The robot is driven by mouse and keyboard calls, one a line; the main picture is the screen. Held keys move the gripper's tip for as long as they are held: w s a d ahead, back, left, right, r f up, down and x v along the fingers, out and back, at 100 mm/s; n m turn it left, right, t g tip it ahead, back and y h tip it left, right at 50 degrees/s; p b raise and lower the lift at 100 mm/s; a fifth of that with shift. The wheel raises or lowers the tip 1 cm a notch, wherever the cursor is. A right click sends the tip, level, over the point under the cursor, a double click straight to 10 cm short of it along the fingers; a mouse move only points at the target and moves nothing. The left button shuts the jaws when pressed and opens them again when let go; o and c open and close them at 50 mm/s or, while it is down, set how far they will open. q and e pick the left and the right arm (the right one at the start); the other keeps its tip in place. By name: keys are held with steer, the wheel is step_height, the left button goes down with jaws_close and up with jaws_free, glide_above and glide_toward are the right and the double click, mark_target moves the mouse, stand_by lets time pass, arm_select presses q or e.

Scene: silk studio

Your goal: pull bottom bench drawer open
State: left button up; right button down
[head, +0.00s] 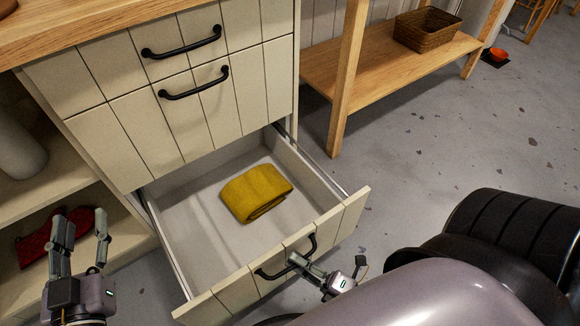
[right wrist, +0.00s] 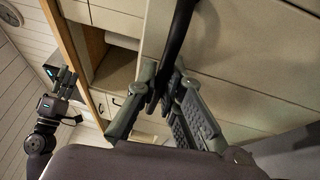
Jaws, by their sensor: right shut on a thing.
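The bottom bench drawer (head: 190,235) is pulled well out in the head view, with its side rail showing. A folded mustard cloth (head: 256,192) lies inside it. Its black bar handle (head: 268,275) is on the front panel. My right gripper (head: 296,260) is at the handle and shut on it. In the right wrist view the black handle (right wrist: 180,35) runs between the fingers of my right gripper (right wrist: 165,85). My left gripper (head: 82,225) is at the lower left, its two fingers apart and empty, in front of the open shelves.
Two closed drawers with black handles (head: 182,42) sit above. Open shelves (head: 50,190) at the left hold a pale vase (head: 18,150) and a red item (head: 38,240). A wooden shelf unit (head: 345,80) with a wicker basket (head: 427,29) stands right. Grey floor (head: 420,140) there is clear.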

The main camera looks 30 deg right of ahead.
arm_select(q)
steer(key=shift+f, duration=0.35)
arm_select(e)
steer(key=shift+s, duration=0.4)
steer(key=c, duration=1.7)
jaws_free()
arm_select(q)
steer(key=shift+a, duration=0.1)
arm_select(e)
steer(key=v, duration=1.2)
steer(key=shift+a, duration=0.1)
